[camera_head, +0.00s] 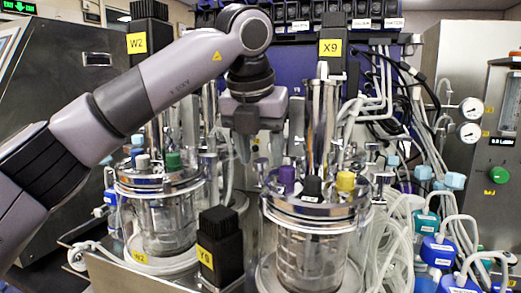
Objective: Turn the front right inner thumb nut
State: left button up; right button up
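Two glass bioreactor vessels with metal lids stand side by side: the left vessel (166,225) with a W2 label, and the right vessel (310,250) below an X9-labelled block. Silver thumb nuts stand around the lid rims; one nut (261,165) is at the left side of the right vessel's lid, and another (382,180) is at its right side. I cannot tell surely which is the front right inner one. My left gripper (258,152) points down behind and above the gap between the vessels, its fingers apart and apparently empty. My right gripper is out of view.
A black block with a Y0-like label (220,245) stands at the front between the vessels. Purple (287,178) and yellow (345,181) caps rise from the right lid. Clear tubing (385,235) and blue-capped bottles (437,250) crowd the right side.

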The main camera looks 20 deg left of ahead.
pick_arm(q)
jog(key=shift+r, duration=0.1)
jog(key=v, duration=0.7)
dwell(0.5)
